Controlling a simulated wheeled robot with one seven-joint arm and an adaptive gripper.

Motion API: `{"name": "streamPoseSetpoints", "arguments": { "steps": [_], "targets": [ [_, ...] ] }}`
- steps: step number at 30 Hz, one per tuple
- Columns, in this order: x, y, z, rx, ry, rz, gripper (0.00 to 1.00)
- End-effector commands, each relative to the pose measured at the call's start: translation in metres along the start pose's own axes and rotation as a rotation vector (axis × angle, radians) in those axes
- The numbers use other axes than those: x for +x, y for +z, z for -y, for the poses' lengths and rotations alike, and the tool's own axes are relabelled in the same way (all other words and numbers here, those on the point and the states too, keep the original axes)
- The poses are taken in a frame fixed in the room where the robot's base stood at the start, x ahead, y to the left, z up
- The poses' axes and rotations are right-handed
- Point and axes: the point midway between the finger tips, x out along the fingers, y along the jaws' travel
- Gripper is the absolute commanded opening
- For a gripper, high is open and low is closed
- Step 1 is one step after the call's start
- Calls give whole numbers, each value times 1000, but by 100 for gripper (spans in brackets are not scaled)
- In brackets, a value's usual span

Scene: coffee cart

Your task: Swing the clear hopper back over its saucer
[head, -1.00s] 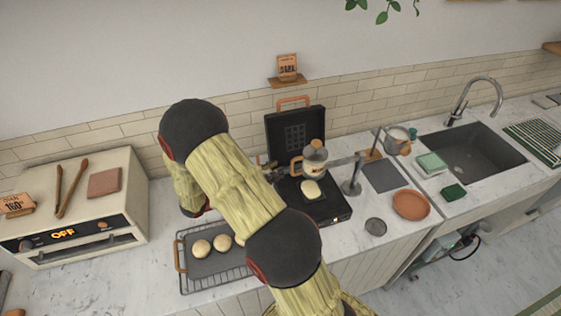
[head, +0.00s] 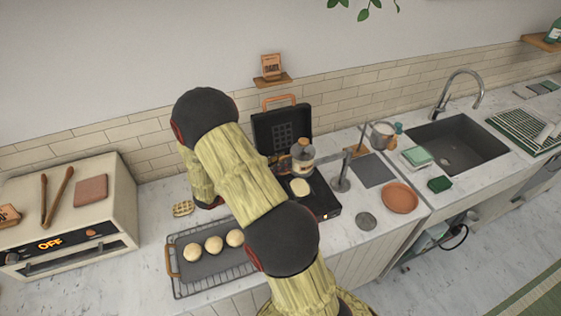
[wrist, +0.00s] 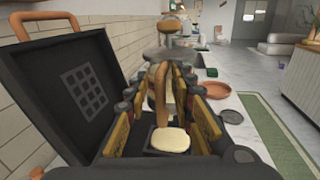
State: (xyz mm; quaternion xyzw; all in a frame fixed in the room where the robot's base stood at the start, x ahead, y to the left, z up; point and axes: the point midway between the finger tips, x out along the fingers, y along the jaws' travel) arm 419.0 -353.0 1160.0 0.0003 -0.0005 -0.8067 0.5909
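The clear hopper (head: 303,152), a see-through jar with a copper-coloured band, hangs over the black waffle iron (head: 322,205). Its arm runs to a grey post (head: 342,178) on the right. A terracotta saucer (head: 400,197) lies on the counter to the right of the post, with nothing above it. In the wrist view the hopper's wooden handle (wrist: 158,92) stands between the fingers of my gripper (wrist: 167,80). The fingers look spread, with a gap beside the handle. In the head view my arm mostly hides the gripper.
Pale batter (head: 300,187) lies on the iron's lower plate, and its lid (head: 282,130) stands open behind. A rack (head: 208,276) with several buns, a waffle (head: 183,208) and a small grey disc (head: 366,221) are nearby. A metal jug (head: 381,134) stands behind the saucer.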

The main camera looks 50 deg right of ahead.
Motion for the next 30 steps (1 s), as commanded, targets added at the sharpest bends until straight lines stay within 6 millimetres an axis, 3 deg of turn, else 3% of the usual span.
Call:
{"name": "streamPoseSetpoints", "arguments": {
  "steps": [12, 30],
  "targets": [
    [0, 0, -1, 1, 1, 0, 0],
    [-1, 1, -3, 4, 5, 0, 0]
  ]
}}
